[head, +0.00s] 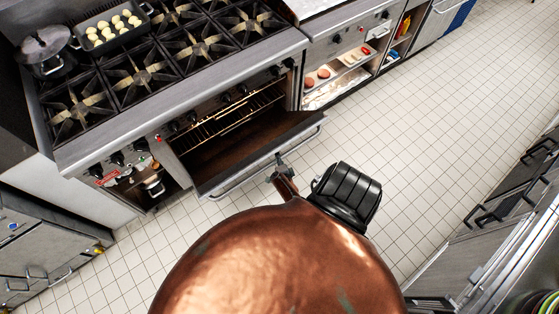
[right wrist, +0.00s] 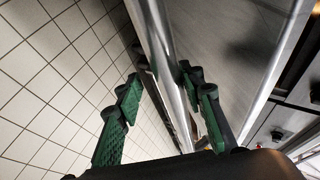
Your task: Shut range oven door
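The range oven door (head: 240,152) hangs open, tipped down and out from the front of the range, with its dark inner face showing. Its handle bar (head: 245,178) runs along the door's outer edge. My right gripper (head: 281,168) is at this bar, near its middle. In the right wrist view the green-padded fingers of my right gripper (right wrist: 165,72) are spread apart, and the metal handle bar (right wrist: 168,60) runs between them. I cannot tell whether either finger touches it. My left gripper is in neither view.
The range top (head: 150,75) holds a pot (head: 43,45) and a tray of pale round pieces (head: 108,38). Wire racks (head: 225,112) show inside the oven. A shelf unit with trays (head: 335,75) stands to the right. Open tiled floor (head: 420,130) lies right of the door.

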